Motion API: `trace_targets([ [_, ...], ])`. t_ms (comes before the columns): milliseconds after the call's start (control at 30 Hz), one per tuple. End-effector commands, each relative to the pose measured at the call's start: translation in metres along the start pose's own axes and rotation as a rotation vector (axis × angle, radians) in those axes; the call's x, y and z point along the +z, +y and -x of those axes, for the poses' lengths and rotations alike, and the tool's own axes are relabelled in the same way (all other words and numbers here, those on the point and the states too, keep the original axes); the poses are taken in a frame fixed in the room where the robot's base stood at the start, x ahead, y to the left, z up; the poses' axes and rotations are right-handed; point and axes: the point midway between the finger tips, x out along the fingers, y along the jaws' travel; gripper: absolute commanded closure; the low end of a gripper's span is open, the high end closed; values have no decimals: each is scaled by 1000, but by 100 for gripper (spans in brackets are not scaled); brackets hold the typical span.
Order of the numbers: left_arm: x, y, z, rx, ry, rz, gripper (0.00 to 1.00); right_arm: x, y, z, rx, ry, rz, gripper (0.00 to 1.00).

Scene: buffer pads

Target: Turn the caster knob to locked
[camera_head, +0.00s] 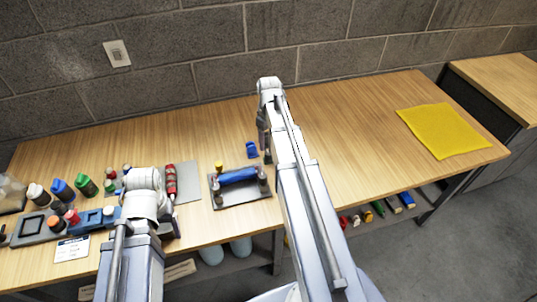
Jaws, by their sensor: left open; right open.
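No part is clearly recognisable as the caster knob. A grey plate fixture (232,198) with a blue roller (238,176) between dark posts lies mid-table, and a small yellow piece (219,165) stands at its back left. A small blue piece (251,149) lies behind the fixture. My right gripper (266,150) is open, just right of that blue piece, mostly hidden by its own arm; contact cannot be told. My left gripper (170,226) is open near the front edge, left of the fixture, partly hidden by its wrist.
A red-handled tool (171,182) lies on a grey mat (188,182). Several coloured bottles (62,190), a blue tray (92,220) and a white card (72,248) crowd the left end. A yellow cloth (444,130) lies at the right. The table between my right arm and the cloth is clear.

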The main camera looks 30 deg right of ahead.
Motion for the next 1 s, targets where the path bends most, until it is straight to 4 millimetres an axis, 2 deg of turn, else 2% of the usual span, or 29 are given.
trace_targets([
  [600, -4, 7, -70, 0, 0, 0, 26, 0, 0, -71, 0, 0, -1, 33],
  [1000, -4, 7, -74, 0, 0, 0, 26, 0, 0, -74, 0, 0, -1, 34],
])
